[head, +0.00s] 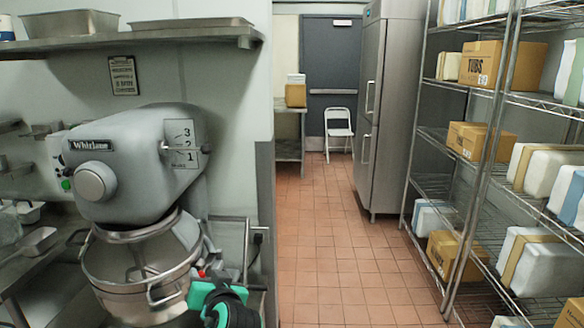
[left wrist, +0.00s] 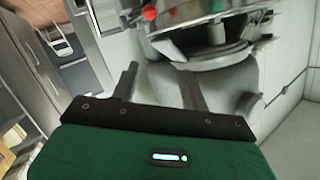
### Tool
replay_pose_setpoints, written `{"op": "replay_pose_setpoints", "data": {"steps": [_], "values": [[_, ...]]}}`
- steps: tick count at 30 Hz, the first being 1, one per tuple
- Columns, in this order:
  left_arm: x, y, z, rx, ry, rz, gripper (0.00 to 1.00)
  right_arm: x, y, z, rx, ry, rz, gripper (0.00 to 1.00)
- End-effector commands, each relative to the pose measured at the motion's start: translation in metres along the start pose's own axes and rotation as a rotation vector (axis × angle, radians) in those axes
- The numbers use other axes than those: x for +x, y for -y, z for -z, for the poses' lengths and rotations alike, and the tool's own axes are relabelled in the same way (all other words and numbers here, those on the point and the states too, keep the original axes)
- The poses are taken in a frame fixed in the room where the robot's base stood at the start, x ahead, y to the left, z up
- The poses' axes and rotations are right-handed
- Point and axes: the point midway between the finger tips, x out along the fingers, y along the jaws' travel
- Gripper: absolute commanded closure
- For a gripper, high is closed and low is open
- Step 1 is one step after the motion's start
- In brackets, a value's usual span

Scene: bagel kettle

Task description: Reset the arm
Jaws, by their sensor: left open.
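My left arm's teal and black gripper (head: 222,300) shows at the bottom of the head view, just right of the mixer's steel bowl (head: 140,270). In the left wrist view the left gripper (left wrist: 158,86) has its two dark fingers apart, with nothing seen between them. The large grey mixer (head: 130,165) stands at the left of the head view. Part of it also shows beyond the fingers in the left wrist view (left wrist: 225,75). Whether the gripper touches the mixer I cannot tell. My right gripper is in neither view.
A wire rack (head: 480,150) with boxes and wrapped packs lines the right side. A tall steel refrigerator (head: 385,110) and a white folding chair (head: 339,130) stand farther back. The tiled floor (head: 335,240) between is clear. A wall shelf (head: 140,38) hangs above the mixer.

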Motion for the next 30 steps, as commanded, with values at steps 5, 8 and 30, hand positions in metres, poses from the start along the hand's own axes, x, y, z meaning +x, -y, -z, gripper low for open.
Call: {"op": "replay_pose_setpoints", "data": {"steps": [5, 8, 30], "values": [[-0.015, -0.004, -0.108, 0.017, 0.196, -0.144, 0.54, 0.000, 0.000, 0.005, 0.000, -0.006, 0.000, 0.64], [-0.032, -0.003, -0.161, 0.028, 0.297, -0.223, 0.54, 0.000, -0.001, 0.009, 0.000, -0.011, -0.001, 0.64], [-0.208, 0.042, -0.366, 0.091, 0.799, -0.683, 0.54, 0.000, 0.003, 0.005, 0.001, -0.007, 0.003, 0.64]]}}
